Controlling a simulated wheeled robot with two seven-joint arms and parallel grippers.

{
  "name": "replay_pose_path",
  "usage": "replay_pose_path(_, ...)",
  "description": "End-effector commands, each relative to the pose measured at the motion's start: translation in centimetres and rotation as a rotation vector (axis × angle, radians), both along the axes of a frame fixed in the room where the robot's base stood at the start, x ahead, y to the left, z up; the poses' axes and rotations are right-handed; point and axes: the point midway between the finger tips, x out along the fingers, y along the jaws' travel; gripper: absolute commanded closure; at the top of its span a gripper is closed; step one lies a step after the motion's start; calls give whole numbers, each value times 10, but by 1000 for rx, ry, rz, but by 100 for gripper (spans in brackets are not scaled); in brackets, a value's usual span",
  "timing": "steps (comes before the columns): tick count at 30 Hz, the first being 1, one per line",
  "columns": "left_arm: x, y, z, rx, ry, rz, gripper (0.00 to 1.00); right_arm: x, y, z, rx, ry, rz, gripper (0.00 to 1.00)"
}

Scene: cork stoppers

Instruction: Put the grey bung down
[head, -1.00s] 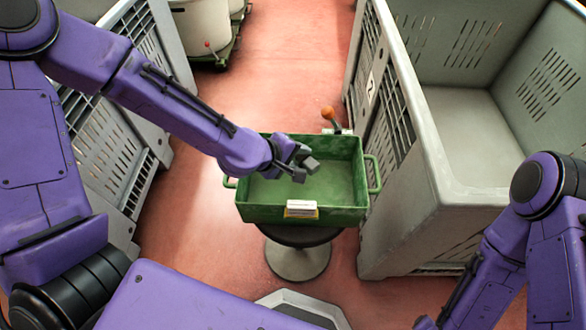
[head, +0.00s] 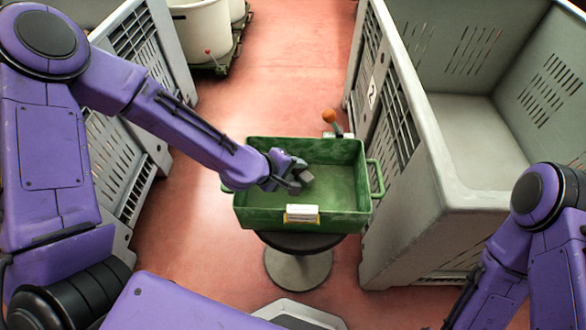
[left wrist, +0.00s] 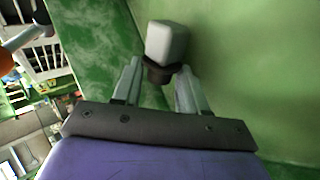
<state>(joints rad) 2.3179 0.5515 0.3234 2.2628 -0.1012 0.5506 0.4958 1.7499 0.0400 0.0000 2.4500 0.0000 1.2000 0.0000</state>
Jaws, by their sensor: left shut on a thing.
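The grey bung is a pale grey block with a dark collar. It shows most clearly in the left wrist view (left wrist: 166,42), tilted slightly, with the collar between my fingers. My left gripper (head: 297,182) is shut on it and reaches down inside the green crate (head: 262,216). In the head view the bung (head: 307,177) is a small grey patch at the fingertips, over the crate's floor. I cannot tell whether it touches that floor. My right gripper is out of view; only part of the right arm shows at the lower right.
The green crate sits on a round dark stool (head: 298,262) and looks otherwise empty. A large grey bin (head: 440,150) stands close on its right, another slatted bin (head: 125,150) on its left. An orange-knobbed lever (head: 329,116) rises behind the crate. Red floor lies open beyond.

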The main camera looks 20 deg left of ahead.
Motion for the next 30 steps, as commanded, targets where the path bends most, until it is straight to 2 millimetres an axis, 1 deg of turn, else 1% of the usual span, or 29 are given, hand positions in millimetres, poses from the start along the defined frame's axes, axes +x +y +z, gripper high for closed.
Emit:
replay_pose_path(1, 0, 0, -2, 0, 0, 0, 87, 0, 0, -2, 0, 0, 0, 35)
replay_pose_path(4, 0, 0, -2, -1, -1, 0, 87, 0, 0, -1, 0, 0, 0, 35)
replay_pose_path(5, 0, 0, -2, -1, -1, 0, 51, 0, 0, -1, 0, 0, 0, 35)
replay_pose_path(6, 0, 0, -2, -1, -1, 0, 38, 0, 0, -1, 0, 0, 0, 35)
replay_pose_path(7, 0, 0, -2, -1, -1, 0, 32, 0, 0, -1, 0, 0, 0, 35)
replay_pose_path(14, 0, 0, -2, -1, -1, 0, 32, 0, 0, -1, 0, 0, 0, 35)
replay_pose_path(17, 0, 0, 4, 0, -2, -1, 32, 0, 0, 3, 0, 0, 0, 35)
replay_pose_path(19, 1, 0, 16, 0, -4, -1, 32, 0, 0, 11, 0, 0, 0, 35)
replay_pose_path(20, -2, 2, 20, -1, -3, 1, 32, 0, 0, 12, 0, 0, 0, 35)
replay_pose_path(24, -23, 14, 44, -3, -4, 2, 32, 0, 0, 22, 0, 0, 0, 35)
replay_pose_path(30, -51, 31, 76, -3, -3, 2, 32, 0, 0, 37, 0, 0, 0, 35)
